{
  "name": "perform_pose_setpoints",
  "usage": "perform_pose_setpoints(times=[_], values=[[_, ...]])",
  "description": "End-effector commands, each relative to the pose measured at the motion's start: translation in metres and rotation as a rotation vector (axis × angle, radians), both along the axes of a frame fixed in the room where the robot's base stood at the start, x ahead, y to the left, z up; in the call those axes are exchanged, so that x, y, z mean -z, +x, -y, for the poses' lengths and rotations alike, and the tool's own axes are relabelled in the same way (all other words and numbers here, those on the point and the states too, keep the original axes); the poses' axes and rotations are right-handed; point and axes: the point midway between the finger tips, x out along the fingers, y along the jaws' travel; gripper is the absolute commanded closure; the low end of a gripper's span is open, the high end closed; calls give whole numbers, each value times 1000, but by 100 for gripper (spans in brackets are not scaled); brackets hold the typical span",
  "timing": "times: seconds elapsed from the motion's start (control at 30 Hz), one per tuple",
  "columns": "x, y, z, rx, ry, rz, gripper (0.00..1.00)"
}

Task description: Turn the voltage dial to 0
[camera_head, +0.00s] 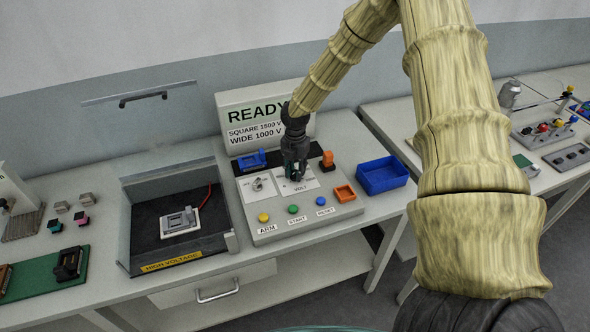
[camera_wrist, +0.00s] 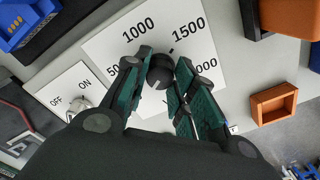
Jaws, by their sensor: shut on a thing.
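The voltage dial (camera_wrist: 160,72) is a round black knob on a white plate (camera_wrist: 100,47) in the wrist view. The numbers 1000 and 1500 show above it, and 500 and 2000 are partly covered at its sides. The 0 mark is hidden. A small pale line shows on the knob's lower part; I cannot tell the setting from it. My gripper (camera_wrist: 164,62) has its green-padded fingers on either side of the knob, shut on it. In the head view my gripper (camera_head: 295,174) reaches down onto the console and hides the dial.
An ON/OFF switch (camera_wrist: 80,103) sits left of the dial. The console (camera_head: 330,213) has yellow, green and blue buttons in front. A sign reading READY (camera_head: 250,115) stands behind. A blue bin (camera_head: 382,176) and an orange tray (camera_wrist: 273,103) lie right, a high-voltage bay (camera_head: 135,222) left.

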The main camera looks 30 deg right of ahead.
Motion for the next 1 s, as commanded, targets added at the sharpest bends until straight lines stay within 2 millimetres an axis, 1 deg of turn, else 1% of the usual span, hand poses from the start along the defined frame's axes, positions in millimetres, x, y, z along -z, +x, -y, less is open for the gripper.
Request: perform_pose_setpoints(times=[0.03, 0.47, 0.5, 0.6, 0.87, 1.0], values=[[-2, 3, 1, -5, -2, 6, 98], [-2, 3, 1, -13, -2, 6, 98], [-2, 3, 1, -13, -2, 6, 67], [-2, 2, 1, -13, -2, 5, 52], [-1, 1, 0, -12, -1, 3, 52], [-5, 1, 0, -12, 0, 2, 52]])
